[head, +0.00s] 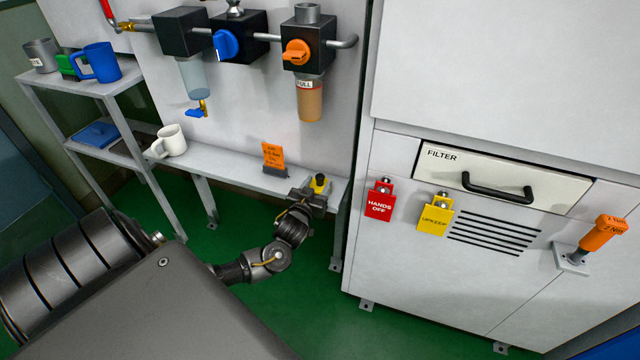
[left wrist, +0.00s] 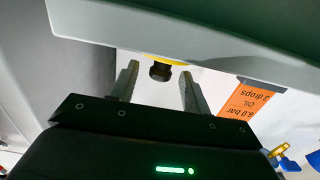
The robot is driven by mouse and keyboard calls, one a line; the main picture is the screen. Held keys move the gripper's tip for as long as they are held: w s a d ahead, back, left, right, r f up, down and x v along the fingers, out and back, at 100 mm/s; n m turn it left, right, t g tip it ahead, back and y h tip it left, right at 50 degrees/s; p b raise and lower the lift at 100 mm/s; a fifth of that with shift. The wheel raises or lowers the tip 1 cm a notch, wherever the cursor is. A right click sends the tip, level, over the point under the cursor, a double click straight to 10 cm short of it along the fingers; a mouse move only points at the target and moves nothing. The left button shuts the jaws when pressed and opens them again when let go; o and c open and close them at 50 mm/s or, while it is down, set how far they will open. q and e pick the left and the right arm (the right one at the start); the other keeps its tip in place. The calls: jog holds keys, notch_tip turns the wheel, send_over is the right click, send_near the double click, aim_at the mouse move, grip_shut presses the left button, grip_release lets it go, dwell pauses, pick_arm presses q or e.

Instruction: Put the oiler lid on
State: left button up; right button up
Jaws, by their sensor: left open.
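A small yellow piece with a black knob, which looks like the oiler lid (head: 319,183), is at the right end of the low bench. It also shows in the left wrist view (left wrist: 161,71), partly hidden by a pale edge. My left gripper (head: 316,194) is open at the bench end. In the left wrist view its two fingers (left wrist: 157,88) stand either side of the black knob, with gaps on both sides. The oiler, with an orange knob (head: 298,52) and an amber bowl (head: 309,103), hangs on the wall pipe. A grey collar (head: 307,14) tops it. My right gripper is out of view.
An orange note card (head: 273,158) stands left of the gripper on the bench (head: 225,168), with a white mug (head: 171,140) farther left. A filter bowl (head: 195,78) hangs above. A white cabinet (head: 400,260) with red and yellow tags stands close on the right.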

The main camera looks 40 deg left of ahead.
aim_at(322, 175)
pick_arm(q)
jog(key=x, duration=0.5)
jog(key=shift+a+b, duration=0.15)
jog(key=shift+b, duration=0.15)
grip_shut()
